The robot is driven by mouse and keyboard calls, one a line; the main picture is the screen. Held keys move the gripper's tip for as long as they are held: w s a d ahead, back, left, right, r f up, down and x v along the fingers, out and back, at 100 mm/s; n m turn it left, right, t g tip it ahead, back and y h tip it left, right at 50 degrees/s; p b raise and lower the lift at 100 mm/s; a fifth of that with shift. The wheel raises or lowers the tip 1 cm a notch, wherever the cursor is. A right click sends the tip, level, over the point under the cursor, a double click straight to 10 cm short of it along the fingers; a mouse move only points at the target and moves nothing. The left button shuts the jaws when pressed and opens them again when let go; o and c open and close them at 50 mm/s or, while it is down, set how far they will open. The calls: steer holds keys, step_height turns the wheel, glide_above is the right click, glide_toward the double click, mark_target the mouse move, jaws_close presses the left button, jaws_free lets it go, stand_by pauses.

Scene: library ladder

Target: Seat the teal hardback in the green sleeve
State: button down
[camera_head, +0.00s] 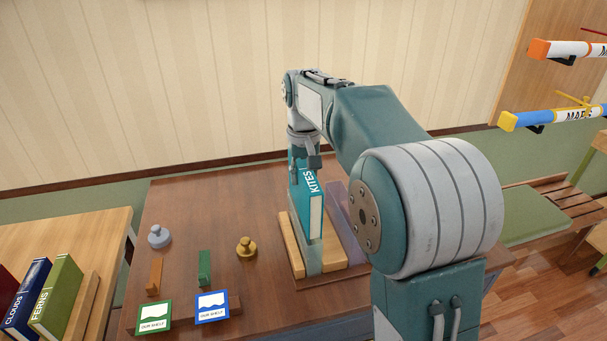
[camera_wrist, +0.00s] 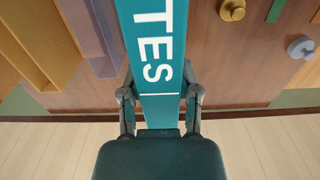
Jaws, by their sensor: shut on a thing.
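The teal hardback (camera_head: 316,214), lettered KITES, stands upright in my gripper (camera_head: 305,163), spine toward the head camera. The wrist view shows its teal spine (camera_wrist: 155,50) between the two fingers (camera_wrist: 160,95), which are shut on it. The book's lower end is between light wooden rails (camera_head: 291,244) on the desk. A pale grey-green piece (camera_head: 313,262) is at its lower front; I cannot tell whether this is the green sleeve or how deep the book sits. A small green upright block (camera_head: 204,268) stands apart, to the left.
A purple translucent rail (camera_head: 345,222) is close on the book's right. A brass weight (camera_head: 246,248), a grey weight (camera_head: 159,237), an orange block (camera_head: 154,275) and two cards (camera_head: 212,307) are on the left of the desk (camera_head: 200,205). The desk's back left is clear.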

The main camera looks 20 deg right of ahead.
steer(key=shift+a+f, duration=0.15)
steer(key=shift+f, duration=0.05)
steer(key=shift+c, duration=1.6)
jaws_free()
